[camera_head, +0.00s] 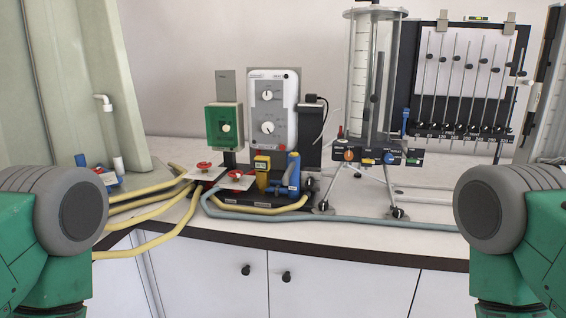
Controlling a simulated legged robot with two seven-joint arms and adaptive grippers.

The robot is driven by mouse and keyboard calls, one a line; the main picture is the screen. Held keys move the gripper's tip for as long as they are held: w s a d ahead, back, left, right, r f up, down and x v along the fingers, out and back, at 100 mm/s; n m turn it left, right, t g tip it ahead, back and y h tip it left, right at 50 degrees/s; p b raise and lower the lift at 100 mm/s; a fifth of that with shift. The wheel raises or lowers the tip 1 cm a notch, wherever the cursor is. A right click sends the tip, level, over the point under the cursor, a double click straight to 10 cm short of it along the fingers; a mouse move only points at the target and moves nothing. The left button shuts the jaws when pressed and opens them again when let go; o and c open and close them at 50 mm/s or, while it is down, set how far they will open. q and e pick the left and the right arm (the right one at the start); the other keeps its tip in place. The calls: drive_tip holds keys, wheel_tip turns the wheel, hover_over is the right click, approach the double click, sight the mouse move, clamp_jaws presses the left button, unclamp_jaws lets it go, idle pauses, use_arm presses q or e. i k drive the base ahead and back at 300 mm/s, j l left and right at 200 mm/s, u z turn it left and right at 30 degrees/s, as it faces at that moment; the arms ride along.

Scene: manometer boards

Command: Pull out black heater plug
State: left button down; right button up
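A small black plug (313,98) sits at the upper right of the white control box (272,110), above a black block. A thin dark cable curves down from it. I cannot tell how deep the plug is seated. My green and grey arm parts show at the lower left and lower right edges, well apart from the plug. Neither gripper shows in the view.
A green box (224,127) stands left of the control box. Red valves, a yellow block (262,170) and hoses (150,222) crowd the bench front. A clear cylinder on a tripod (362,80) and a manometer board (466,80) stand at right.

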sight(310, 98)
drive_tip(key=i+l, duration=0.15)
drive_tip(key=l, duration=0.15)
drive_tip(key=i+l, duration=0.15)
drive_tip(key=l, duration=0.15)
drive_tip(key=i+l+u, duration=0.1)
drive_tip(key=l, duration=0.15)
drive_tip(key=u, duration=1.55)
